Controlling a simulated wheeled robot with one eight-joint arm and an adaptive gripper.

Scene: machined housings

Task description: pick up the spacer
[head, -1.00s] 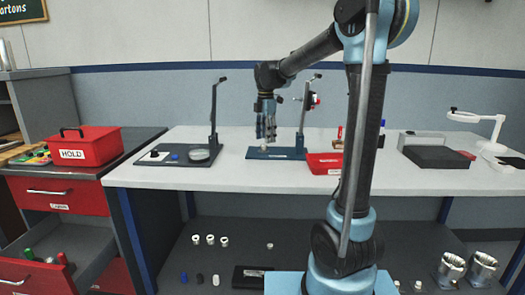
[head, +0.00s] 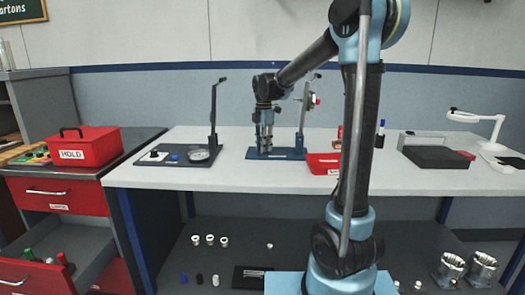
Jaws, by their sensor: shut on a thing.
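My gripper (head: 265,150) points straight down at the blue base plate (head: 290,154) of the right-hand fixture on the white bench. It is shut on a small pale thing between its fingertips, which I take to be the spacer (head: 265,147). The fingers hide most of the spacer, so its shape is hard to make out. It is low, at or just above the plate; I cannot tell whether it touches. The fixture's upright post (head: 302,118) stands close to the right of my gripper.
A dark fixture (head: 160,157) with a post and round parts stands to the left. A red tray (head: 322,164) is just right of the base plate. A red HOLD box (head: 84,148) is at far left. A lamp (head: 497,130) stands at right. Bare bench lies in front.

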